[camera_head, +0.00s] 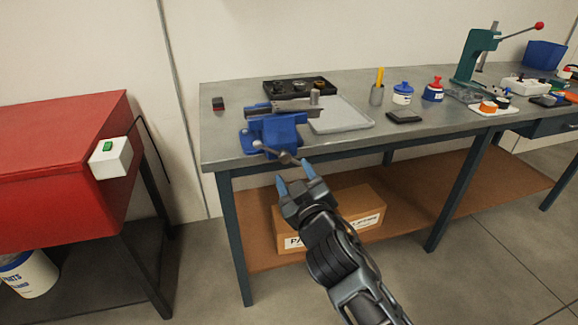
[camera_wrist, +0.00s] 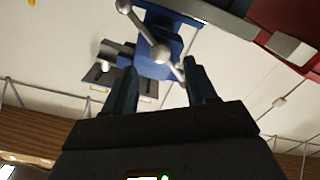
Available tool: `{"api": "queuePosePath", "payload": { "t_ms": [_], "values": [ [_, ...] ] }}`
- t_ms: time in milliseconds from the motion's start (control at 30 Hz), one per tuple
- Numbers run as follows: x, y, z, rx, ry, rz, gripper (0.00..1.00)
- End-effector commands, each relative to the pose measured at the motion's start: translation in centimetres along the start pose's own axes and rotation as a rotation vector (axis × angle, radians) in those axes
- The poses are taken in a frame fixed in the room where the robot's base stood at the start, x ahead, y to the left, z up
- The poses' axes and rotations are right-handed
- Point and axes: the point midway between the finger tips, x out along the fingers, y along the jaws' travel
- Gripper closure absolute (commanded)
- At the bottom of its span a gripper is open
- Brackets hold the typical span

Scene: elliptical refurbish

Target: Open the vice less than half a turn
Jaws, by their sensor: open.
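A blue vice (camera_head: 272,134) is mounted at the left front of the grey workbench, with a metal part (camera_head: 285,107) lying across its top. Its handle, a grey bar (camera_head: 275,151) with ball ends, sticks out at the front edge of the bench. My gripper (camera_head: 296,172) is in front of the bench, just below and near the right end of the handle. In the wrist view the vice (camera_wrist: 163,42) and the slanted handle (camera_wrist: 147,33) show ahead. My gripper (camera_wrist: 165,80) is open, and the handle's lower end appears between its fingers. Whether they touch cannot be told.
The workbench (camera_head: 225,145) carries a black tray (camera_head: 300,87), a flat grey tray (camera_head: 345,115), and several bottles and tools to the right. A cardboard box (camera_head: 365,215) is on the lower shelf. A red cabinet (camera_head: 60,150) with a switch box (camera_head: 110,157) stands at the left.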

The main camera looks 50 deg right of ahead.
Motion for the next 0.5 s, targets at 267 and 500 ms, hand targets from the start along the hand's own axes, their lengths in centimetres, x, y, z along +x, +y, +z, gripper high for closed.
{"api": "queuePosePath", "payload": {
  "t_ms": [267,500],
  "values": [
    [4.3,0.1,-0.2,0.001,0.001,-0.001,0.43],
    [5.8,0.0,-0.1,0.000,0.001,-0.002,0.43]
  ]
}}
